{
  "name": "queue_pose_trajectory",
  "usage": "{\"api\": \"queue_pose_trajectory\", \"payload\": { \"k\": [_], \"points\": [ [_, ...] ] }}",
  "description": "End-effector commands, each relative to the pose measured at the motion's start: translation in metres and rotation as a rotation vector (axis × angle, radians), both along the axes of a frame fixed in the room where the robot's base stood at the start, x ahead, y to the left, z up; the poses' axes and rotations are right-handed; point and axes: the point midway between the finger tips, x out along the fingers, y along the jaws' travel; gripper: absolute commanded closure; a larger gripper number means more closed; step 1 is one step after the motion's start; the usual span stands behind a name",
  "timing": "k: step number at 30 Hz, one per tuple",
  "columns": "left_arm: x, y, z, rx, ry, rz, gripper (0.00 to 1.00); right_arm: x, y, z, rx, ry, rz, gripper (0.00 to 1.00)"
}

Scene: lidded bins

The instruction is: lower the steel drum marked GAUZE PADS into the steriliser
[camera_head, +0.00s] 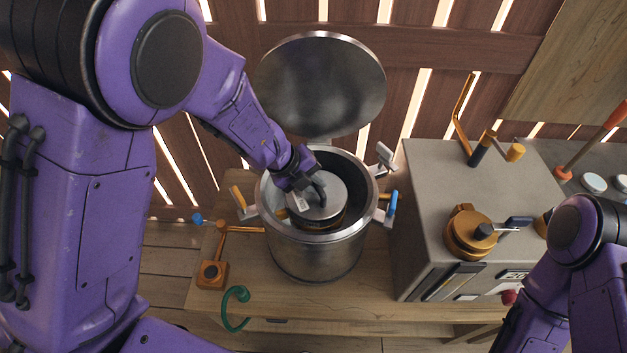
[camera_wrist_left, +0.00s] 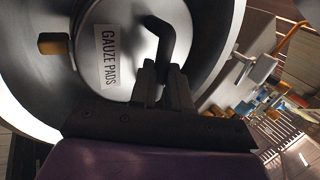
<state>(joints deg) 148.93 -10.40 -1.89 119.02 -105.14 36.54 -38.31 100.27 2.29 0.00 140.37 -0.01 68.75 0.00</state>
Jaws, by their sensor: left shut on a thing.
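The steel drum marked GAUZE PADS (camera_head: 324,211) is a short grey cylinder with a black bent handle on its lid. It sits inside the mouth of the steriliser (camera_head: 316,257), a round steel pot, toward its left side. Its label reads clearly in the left wrist view, where the drum lid (camera_wrist_left: 118,72) lies inside the pot's rim (camera_wrist_left: 222,50). My left gripper (camera_head: 308,183) is shut on the drum's handle from above. The drum's underside and the pot's floor are hidden. The steriliser's round lid (camera_head: 320,85) stands open behind. My right gripper is out of view; only its arm shows at lower right.
The steriliser stands on a wooden bench (camera_head: 185,290). A grey cabinet (camera_head: 450,190) with brass fittings stands close on its right. Handles and clamps stick out from the pot's rim.

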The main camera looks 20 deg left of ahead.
Motion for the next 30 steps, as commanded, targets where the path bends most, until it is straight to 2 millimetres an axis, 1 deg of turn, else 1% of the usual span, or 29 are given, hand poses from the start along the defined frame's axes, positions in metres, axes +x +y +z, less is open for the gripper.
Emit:
{"api": "queue_pose_trajectory", "payload": {
  "k": [13,30],
  "points": [
    [0.0009,-0.0001,0.0015,-0.002,-0.003,0.001,1.00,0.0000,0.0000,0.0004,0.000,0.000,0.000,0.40],
    [0.0009,-0.0001,-0.0060,-0.001,-0.002,0.001,1.00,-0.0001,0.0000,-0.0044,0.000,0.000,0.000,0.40]
  ]
}}
